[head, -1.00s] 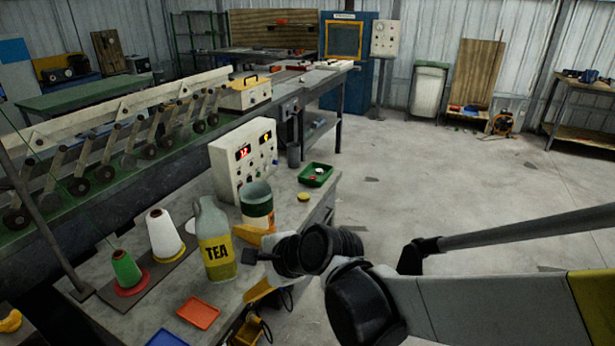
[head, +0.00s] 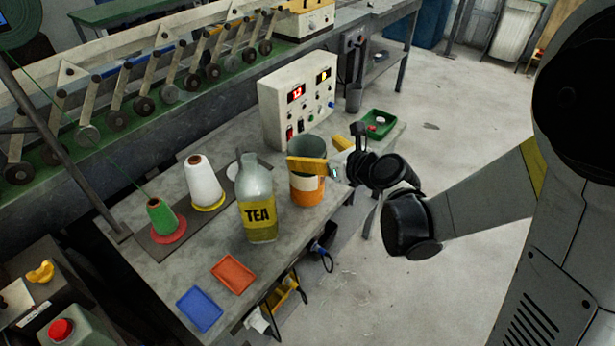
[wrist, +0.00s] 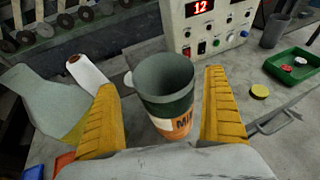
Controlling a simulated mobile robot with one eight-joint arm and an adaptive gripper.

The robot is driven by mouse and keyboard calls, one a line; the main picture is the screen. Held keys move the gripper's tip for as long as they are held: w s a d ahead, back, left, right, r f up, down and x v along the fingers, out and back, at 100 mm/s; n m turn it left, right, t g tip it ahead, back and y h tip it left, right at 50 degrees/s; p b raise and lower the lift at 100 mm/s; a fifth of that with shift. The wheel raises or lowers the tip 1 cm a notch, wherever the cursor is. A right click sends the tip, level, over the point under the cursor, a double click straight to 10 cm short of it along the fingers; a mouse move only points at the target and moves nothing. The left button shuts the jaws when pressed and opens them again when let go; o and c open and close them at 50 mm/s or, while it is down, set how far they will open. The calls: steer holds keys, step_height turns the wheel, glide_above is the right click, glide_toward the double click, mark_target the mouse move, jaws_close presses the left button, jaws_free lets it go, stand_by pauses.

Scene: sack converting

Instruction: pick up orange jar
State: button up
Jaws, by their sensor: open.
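The orange jar (head: 305,190) stands upright on the grey bench, open at the top, with an orange and white lower part and a dark green band above. In the wrist view the jar (wrist: 168,100) stands between the two yellow fingers, and part of a label reading "MI" shows. My gripper (wrist: 165,105) is open, with one finger on each side of the jar and visible gaps. In the head view my gripper (head: 325,165) is at the jar's upper right, one yellow finger crossing in front of its rim.
A TEA bottle (head: 257,205) stands close left of the jar. A control box (head: 297,100) stands behind it. A green tray (head: 378,124) lies to the right. White (head: 203,182) and green (head: 162,216) thread cones stand left. Red (head: 233,274) and blue (head: 199,309) trays lie in front.

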mark_target(297, 146)
steer(key=b+x, duration=0.1)
steer(key=x, duration=0.3)
steer(key=shift+w+d+f+b, duration=0.1)
steer(key=shift+w+f+b, duration=0.15)
steer(key=shift+f+b, duration=0.1)
steer(key=shift+d+r, duration=0.1)
steer(key=shift+c, duration=0.7)
steer(key=c, duration=1.2)
steer(key=shift+r, duration=0.2)
steer(key=shift+r+p, duration=0.75)
steer(key=shift+r, duration=0.15)
steer(key=shift+s+d+r+p, duration=0.85)
steer(key=shift+d+r, duration=0.6)
steer(key=shift+d, duration=0.3)
steer(key=shift+s+d+r+p, duration=0.7)
steer(key=shift+d+r+p, duration=0.3)
steer(key=shift+d+r, duration=0.65)
steer(key=shift+s+d+r+p, duration=0.85)
steer(key=shift+d+r, duration=0.4)
steer(key=shift+d, duration=0.65)
